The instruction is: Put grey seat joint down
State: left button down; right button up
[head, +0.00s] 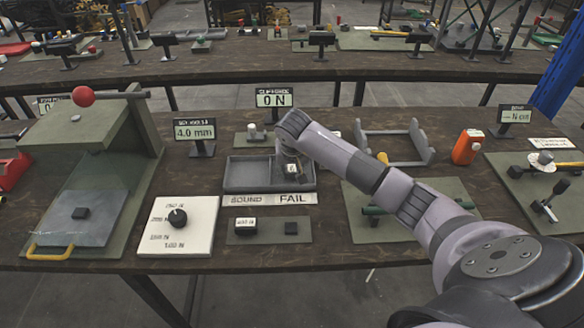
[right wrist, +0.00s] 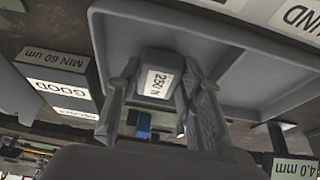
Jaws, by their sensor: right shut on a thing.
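The grey seat joint appears to be the small grey block with a white "250 N" label (right wrist: 160,78) between my right gripper's fingers in the right wrist view. My right gripper (head: 291,172) is shut on it, pointing down over the right part of the grey tray (head: 240,186), behind the FAIL label (head: 291,199). The block's label also shows faintly in the head view. The tray (right wrist: 240,65) fills the upper part of the right wrist view. I cannot tell whether the block touches the tray floor. My left gripper is not in view.
A SOUND label (head: 245,199) lies in front of the tray's left part. In front are a labelled block (head: 245,225) and a dark block (head: 291,228) on a mat. A white dial panel (head: 178,228) and a red-knobbed press (head: 95,130) stand left.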

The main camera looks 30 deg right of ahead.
jog(key=shift+f, duration=0.25)
jog(key=shift+f, duration=0.1)
jog(key=shift+f, duration=0.1)
jog(key=o, duration=0.8)
jog(key=shift+s, duration=0.1)
jog(key=o, duration=0.3)
jog(key=shift+f, duration=0.15)
jog(key=shift+o, duration=0.2)
